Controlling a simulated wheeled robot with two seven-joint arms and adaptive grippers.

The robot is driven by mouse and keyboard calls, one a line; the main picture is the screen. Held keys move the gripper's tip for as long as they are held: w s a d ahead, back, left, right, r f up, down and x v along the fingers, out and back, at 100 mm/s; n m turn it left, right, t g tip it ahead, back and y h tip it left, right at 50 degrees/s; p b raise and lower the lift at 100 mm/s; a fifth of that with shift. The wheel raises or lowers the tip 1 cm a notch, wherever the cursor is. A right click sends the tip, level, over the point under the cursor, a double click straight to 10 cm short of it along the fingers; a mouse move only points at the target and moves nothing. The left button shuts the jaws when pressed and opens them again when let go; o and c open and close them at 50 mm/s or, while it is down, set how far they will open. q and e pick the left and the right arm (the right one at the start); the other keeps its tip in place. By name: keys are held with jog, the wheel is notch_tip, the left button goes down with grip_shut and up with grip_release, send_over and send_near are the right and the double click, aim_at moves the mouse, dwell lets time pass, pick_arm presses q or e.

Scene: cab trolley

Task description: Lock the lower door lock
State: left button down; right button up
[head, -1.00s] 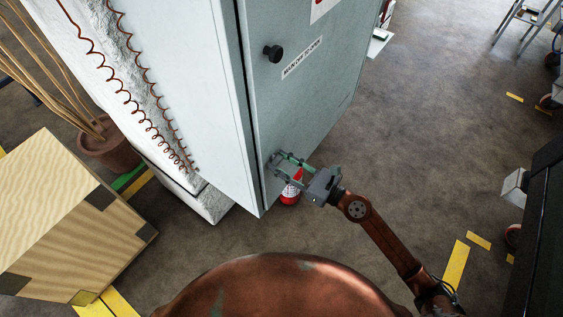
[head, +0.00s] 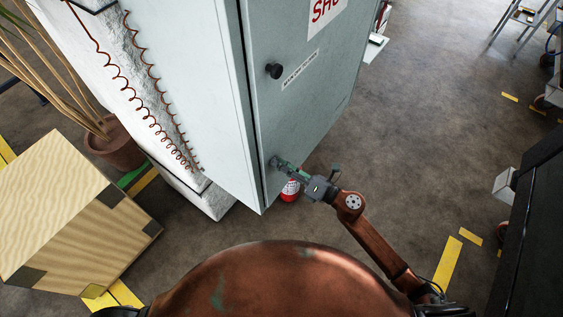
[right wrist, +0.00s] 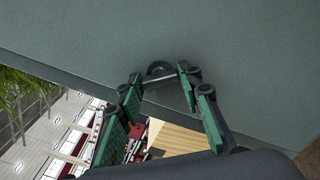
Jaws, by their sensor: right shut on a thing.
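The pale grey cabinet door (head: 300,120) stands upright and looks closed. The lower door lock (head: 273,163) is a small dark knob near the door's lower left edge, mostly hidden by the fingers. In the right wrist view the lock (right wrist: 159,69) shows as a dark rounded piece between the fingertips. My right gripper (head: 281,164) is shut on it, reaching in from the lower right; its green-padded fingers also show in the right wrist view (right wrist: 160,80). The upper black knob (head: 274,71) is free. My left gripper is out of view.
A red and white object (head: 291,189) stands on the floor beside the cabinet, partly behind my gripper. A wooden crate (head: 75,215) and a plant pot (head: 118,150) are at the left. Open floor (head: 400,150) lies to the right.

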jog(key=shift+m+p, duration=2.55)
jog(key=shift+m, duration=1.15)
jog(key=o, duration=1.2)
jog(key=shift+c, duration=0.2)
jog(key=v, duration=1.2)
